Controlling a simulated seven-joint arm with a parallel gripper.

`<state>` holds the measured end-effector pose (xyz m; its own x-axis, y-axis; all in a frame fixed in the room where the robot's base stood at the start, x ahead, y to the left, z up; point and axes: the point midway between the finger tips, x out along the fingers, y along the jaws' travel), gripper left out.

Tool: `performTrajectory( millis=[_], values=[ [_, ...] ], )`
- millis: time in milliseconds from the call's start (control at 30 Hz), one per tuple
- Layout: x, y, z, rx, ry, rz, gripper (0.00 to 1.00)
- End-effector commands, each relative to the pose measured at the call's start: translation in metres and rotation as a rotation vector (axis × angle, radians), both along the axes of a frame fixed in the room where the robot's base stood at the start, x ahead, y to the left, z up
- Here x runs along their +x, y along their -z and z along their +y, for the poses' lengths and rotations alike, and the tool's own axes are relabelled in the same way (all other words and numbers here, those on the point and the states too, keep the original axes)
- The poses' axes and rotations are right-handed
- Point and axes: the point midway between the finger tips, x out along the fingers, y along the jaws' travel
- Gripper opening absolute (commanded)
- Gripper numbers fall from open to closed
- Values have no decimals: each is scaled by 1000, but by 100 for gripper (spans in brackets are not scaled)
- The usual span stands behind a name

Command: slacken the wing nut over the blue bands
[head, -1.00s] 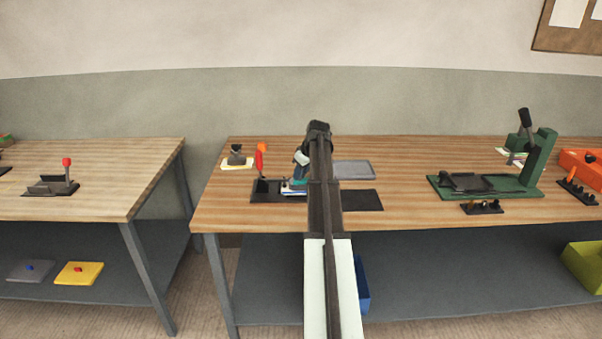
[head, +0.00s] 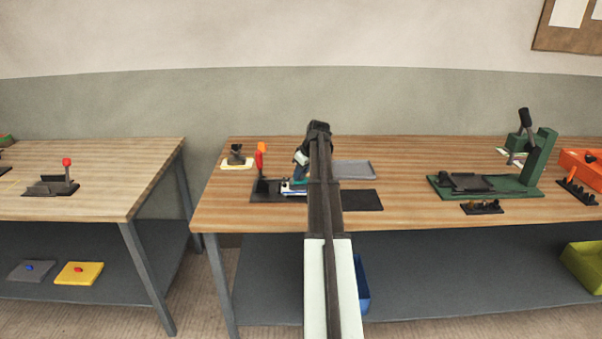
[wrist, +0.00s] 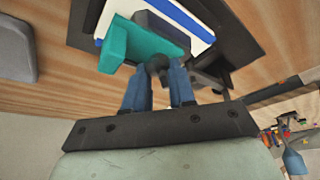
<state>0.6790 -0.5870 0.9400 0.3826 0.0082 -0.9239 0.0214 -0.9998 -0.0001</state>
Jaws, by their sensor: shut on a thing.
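The dark fixture (head: 262,194) sits on the middle bench, with a red lever at its left. White and blue layers, the blue bands (wrist: 176,14), lie in it beside a teal block (wrist: 132,44). A small dark knob, seemingly the wing nut (wrist: 156,64), is by the teal block, between my blue fingertips. My gripper (wrist: 160,75) is shut on it. In the head view my arm hides most of the gripper and the nut; the nut's wings are hard to make out.
The red lever (head: 260,157) stands close left of my gripper. A grey plate (head: 354,170) and a dark mat (head: 361,200) lie to the right.

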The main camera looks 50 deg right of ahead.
Motion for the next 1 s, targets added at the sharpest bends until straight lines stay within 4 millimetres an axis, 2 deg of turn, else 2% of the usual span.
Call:
performTrajectory(
  millis=[67,100,333,667,833,1000],
  values=[
    [0,0,0,0,0,0,0],
    [0,0,0,0,0,0,27],
    [0,0,0,0,0,0,49],
    [-1,-3,0,-1,0,0,50],
    [-9,-20,0,-1,0,-1,50],
    [-21,-51,0,-2,1,-1,50]
  ],
)
